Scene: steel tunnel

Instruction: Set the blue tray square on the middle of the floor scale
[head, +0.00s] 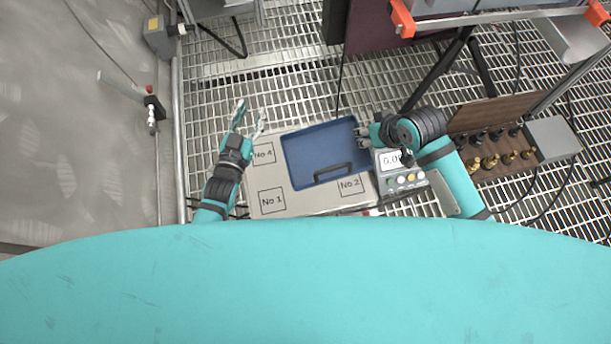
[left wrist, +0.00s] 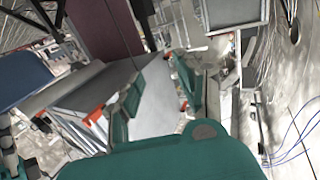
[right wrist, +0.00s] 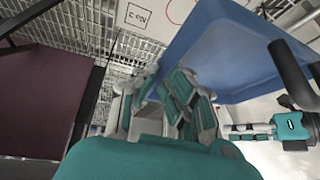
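The blue tray (head: 311,158) lies on the pale floor scale (head: 310,200) in the head view, towards its far right part and looking slightly turned. Its black handle (head: 333,172) is on the near side. Labels No 1, No 2 and No 4 show on the scale; the rest is covered. My left gripper (head: 249,118) is open and empty, beyond the scale's far left corner and apart from the tray. My right gripper (head: 360,138) is at the tray's right edge, fingers apart. In the right wrist view the blue tray (right wrist: 220,50) reaches close to its fingers; contact is unclear.
The scale's display box (head: 400,172) with buttons stands at its right, under my right arm. A wooden board with brass fittings (head: 490,160) is farther right. A table frame (head: 455,60) stands at the back right. Open grating lies behind the scale.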

